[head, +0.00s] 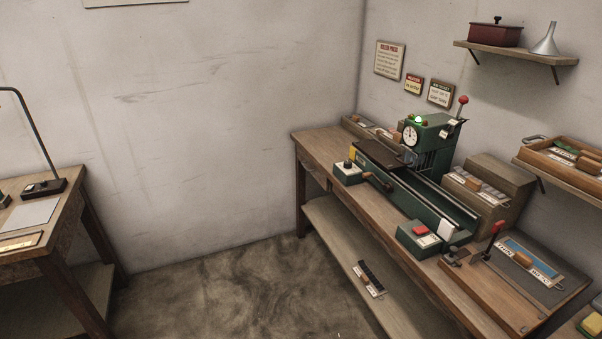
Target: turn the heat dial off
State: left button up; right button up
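A green machine (425,133) with a round white gauge (410,135) stands on the wooden workbench along the right wall. A small green lamp on its top is bright. A small green box (348,176) with a black knob (348,164) on top sits at the bench's front edge, left of the machine. I cannot tell for sure that this knob is the heat dial, nor read its setting. Neither of my grippers is in view.
A green box with a red button (420,230) sits at the bench's front edge. A board with a red-handled lever (492,240) lies at the near right. Another table (75,212) stands at the left. Open floor (235,285) lies between them.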

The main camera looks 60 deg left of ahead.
aim_at(347, 164)
jog(key=u, duration=0.4)
jog(key=i+j+u, duration=0.1)
jog(key=u, duration=0.3)
jog(key=i+u, duration=0.1)
jog(key=u, duration=0.3)
jog(key=i+u, duration=0.1)
jog(key=u, duration=0.3)
jog(key=i, duration=0.15)
jog(key=l+u, duration=0.05)
